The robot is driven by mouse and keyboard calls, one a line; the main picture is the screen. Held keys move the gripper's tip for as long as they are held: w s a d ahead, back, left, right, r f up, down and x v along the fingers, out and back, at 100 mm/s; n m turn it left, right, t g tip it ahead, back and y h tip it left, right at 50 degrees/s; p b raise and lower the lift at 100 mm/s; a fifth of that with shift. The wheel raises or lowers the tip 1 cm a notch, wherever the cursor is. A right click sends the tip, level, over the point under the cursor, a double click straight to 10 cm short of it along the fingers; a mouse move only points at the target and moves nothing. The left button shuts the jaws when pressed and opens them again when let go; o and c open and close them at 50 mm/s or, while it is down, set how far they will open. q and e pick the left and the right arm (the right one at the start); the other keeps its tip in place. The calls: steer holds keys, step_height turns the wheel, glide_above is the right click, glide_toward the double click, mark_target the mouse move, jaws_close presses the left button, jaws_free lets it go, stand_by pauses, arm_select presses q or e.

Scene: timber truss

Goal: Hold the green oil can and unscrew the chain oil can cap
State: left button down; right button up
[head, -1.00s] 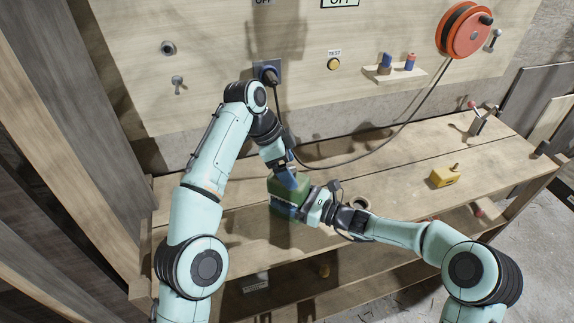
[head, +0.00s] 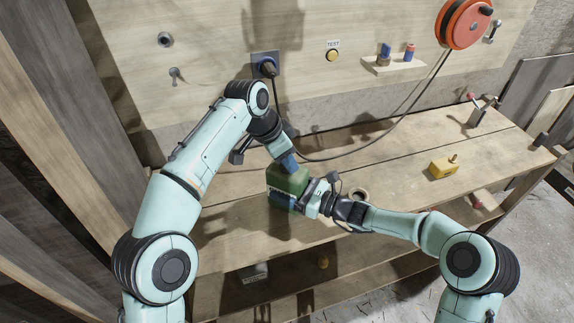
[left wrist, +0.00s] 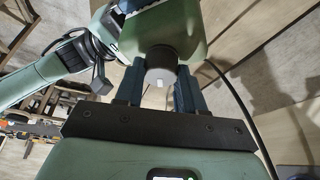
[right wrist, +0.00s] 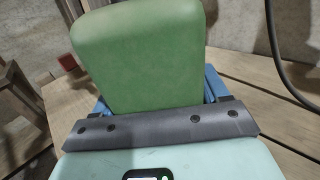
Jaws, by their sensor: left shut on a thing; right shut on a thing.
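The green oil can (head: 287,180) is upright at the workbench, below the wall socket. My right gripper (head: 292,197) is shut on its body from the right side; the right wrist view shows the can's broad green face (right wrist: 140,60) between the fingers. My left gripper (head: 287,163) comes down from above and is shut at the can's top. In the left wrist view the grey round cap (left wrist: 160,62) sits between the left fingers, against the green can top (left wrist: 195,35). In the head view the cap is hidden by the left gripper.
A black cable (head: 350,155) hangs from the wall plug behind the can. A lower shelf carries small items.

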arm_select(q)
steer(key=n+t+y, duration=0.1)
steer(key=n, duration=0.3)
steer(key=shift+d, duration=0.15)
steer(key=n+y, duration=0.1)
steer(key=n, duration=0.1)
steer(key=n+t+y, duration=0.1)
steer(key=n, duration=0.2)
steer(key=shift+s+d+n, duration=0.1)
steer(key=shift+n, duration=0.2)
steer(key=n+y, duration=0.1)
steer(key=n, duration=0.2)
steer(key=n+y, duration=0.1)
steer(key=n, duration=0.2)
steer(key=n+y, duration=0.1)
steer(key=n, duration=0.2)
steer(key=shift+d+f, duration=0.1)
steer(key=shift+d, duration=0.05)
steer(key=c, duration=1.6)
jaws_free()
jaws_close()
